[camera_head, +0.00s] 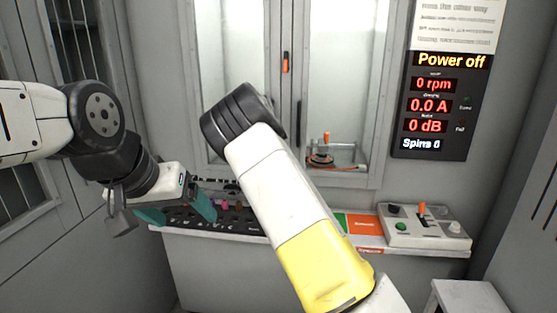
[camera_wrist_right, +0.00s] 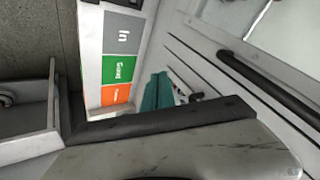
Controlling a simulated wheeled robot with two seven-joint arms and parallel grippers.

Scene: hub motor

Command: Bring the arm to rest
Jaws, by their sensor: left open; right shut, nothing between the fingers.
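My left gripper (camera_head: 177,212) is open and empty, with its teal fingers apart at the left end of the bench, by the black strip of connectors. My right arm (camera_head: 282,190) rises from the lower right across the middle of the head view, with its black joint before the cabinet; its gripper is hidden there. In the right wrist view my right gripper (camera_wrist_right: 157,92) is shut, its teal fingers together with nothing between them, beside the coloured labels. I cannot tell if it touches anything.
The bench (camera_head: 235,270) carries the black connector strip (camera_head: 235,222) and a control box (camera_head: 425,228) with an orange lever. A glass-doored cabinet (camera_head: 183,90) stands behind. A wall display (camera_head: 433,105) reads "Power off". A grey stand (camera_head: 468,296) is at lower right.

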